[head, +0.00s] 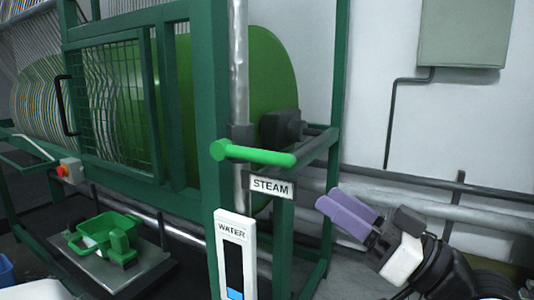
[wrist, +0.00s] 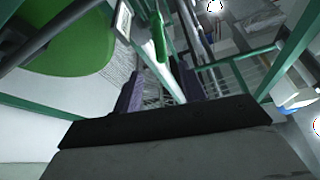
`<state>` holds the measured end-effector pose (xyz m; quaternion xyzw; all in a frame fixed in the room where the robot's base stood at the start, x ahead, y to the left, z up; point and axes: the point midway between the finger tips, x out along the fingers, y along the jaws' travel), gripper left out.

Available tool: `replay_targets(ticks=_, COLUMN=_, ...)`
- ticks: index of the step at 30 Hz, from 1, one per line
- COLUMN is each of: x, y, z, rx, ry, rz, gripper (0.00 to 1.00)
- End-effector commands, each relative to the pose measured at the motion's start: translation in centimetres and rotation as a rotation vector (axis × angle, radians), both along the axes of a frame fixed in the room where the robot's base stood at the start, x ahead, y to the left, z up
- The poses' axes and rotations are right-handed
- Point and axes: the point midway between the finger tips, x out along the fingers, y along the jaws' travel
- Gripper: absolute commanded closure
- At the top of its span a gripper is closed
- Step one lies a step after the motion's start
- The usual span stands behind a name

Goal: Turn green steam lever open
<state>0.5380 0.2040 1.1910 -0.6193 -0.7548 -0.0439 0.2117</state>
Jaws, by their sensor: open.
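The green steam lever (head: 262,155) lies roughly horizontal in front of the green machine frame, with its round hub at its left end. A STEAM sign (head: 271,187) hangs just below it. My gripper (head: 333,198), with purple fingers, is to the right of and lower than the lever's free end, apart from it and empty. In the wrist view the open fingers (wrist: 160,88) stand either side of the centre, and the green lever (wrist: 159,36) shows beyond them near the top.
A WATER gauge panel (head: 235,258) stands below the lever. Green frame posts (head: 206,110) and a vertical steel pipe (head: 239,60) are close to it. Pipes (head: 440,210) run along the wall at right.

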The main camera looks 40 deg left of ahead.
Motion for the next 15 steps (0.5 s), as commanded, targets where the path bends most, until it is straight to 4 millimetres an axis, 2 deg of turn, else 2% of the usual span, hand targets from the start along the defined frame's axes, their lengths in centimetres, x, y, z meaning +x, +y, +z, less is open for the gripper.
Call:
replay_targets(ticks=5, x=-0.5, y=2.5, z=1.4, rx=-0.001, ry=-0.001, rz=0.005, gripper=0.59)
replay_targets(ticks=15, x=-1.5, y=9.1, z=4.1, rx=0.0, ry=0.0, rz=0.003, gripper=0.59)
